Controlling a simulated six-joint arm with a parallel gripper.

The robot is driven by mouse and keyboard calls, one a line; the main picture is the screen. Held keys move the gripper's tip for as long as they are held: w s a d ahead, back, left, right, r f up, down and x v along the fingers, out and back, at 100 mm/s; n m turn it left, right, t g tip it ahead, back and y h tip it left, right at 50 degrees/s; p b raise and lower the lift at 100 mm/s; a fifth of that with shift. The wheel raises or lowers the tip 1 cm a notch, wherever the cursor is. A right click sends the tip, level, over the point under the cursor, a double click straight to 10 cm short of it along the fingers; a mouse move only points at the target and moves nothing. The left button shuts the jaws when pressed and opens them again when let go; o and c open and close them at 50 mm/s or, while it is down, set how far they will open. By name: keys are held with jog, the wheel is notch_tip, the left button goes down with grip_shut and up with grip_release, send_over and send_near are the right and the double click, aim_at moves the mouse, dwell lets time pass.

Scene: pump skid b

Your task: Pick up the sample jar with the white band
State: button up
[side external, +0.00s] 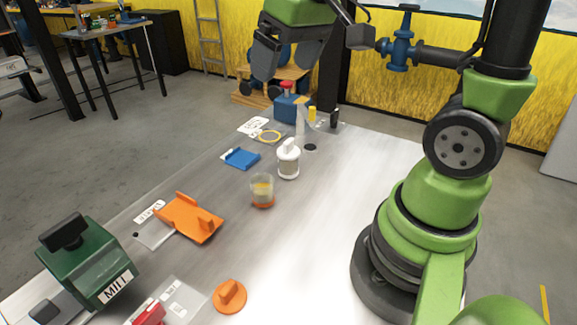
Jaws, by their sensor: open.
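A jar with a white lid and a white ring at its base (288,160) stands upright near the middle of the table; its body looks greyish. A second, clear jar (262,188) with yellowish contents and an orange base stands in front of it, to the left. My gripper (286,72) is open and empty, with two broad dark grey fingers. It is in the upper middle of the picture, above and beyond the table's far end, clear of both jars. Whether anything is hidden behind the fingers I cannot tell.
An orange bracket (190,218), blue tray (241,158), orange knobbed disc (229,296) and green mill (85,262) lie along the left side. The table's right half (350,190) is mostly clear.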

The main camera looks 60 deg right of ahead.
aim_at(289, 140)
jog(key=w+d+f+g, duration=0.1)
jog(key=d+f, duration=0.2)
jog(key=f, duration=0.2)
jog(key=w+d+f+n+g, duration=0.1)
jog(key=w+d+f, duration=0.1)
jog(key=f, duration=0.4)
jog(key=w+d+f+n+g, duration=0.1)
jog(key=w+d+f, duration=0.1)
jog(key=d+f, duration=0.2)
jog(key=shift+w+d+f+g, duration=0.1)
jog(key=shift+w+f+g, duration=0.1)
jog(key=shift+f, duration=0.2)
jog(key=shift+w+d+f+g, duration=0.1)
jog(key=shift+f+g, duration=0.1)
jog(key=shift+f, duration=0.15)
jog(key=f, duration=0.5)
jog(key=shift+d+f, duration=0.25)
jog(key=shift+f, duration=0.1)
jog(key=shift+c, duration=0.2)
jog(key=c, duration=1.3)
